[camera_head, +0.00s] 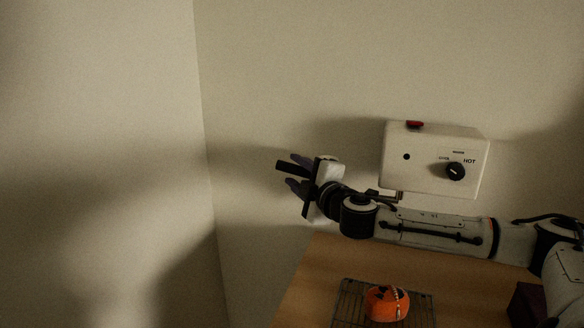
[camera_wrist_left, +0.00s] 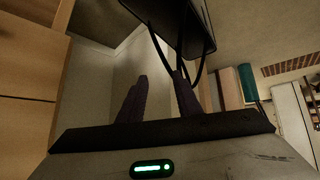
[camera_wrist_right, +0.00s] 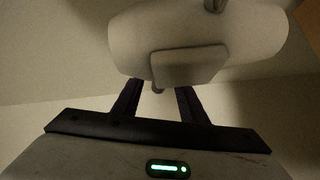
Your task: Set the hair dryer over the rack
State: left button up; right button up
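A white boxy unit (camera_head: 425,165) with a black knob, a "HOT" label and a red part on top is at the back wall; it looks like the hair dryer. A dark wire rack (camera_head: 425,308) lies on the wooden table, with an orange pumpkin-like object on it. My right gripper (camera_head: 292,174) is left of the white unit and above the table's back left, with fingers apart and nothing visible between them. It also shows open in the right wrist view (camera_wrist_right: 158,90). My left gripper shows only in its wrist view (camera_wrist_left: 158,85), open and empty.
The orange object (camera_head: 380,303) sits on the rack. A dark box (camera_head: 527,303) stands at the right of the table (camera_head: 325,262). A pale rounded body (camera_wrist_right: 200,35) fills the upper right wrist view; I cannot tell what it is. A dark panel with black loops (camera_wrist_left: 180,20) is near my left fingers.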

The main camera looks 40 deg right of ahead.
jog(key=shift+w+d+r, duration=0.15)
jog(key=shift+w+d, duration=0.1)
jog(key=shift+w, duration=0.3)
jog(key=shift+p+x, duration=0.3)
jog(key=shift+x, duration=0.45)
jog(key=shift+a, duration=0.1)
grip_shut()
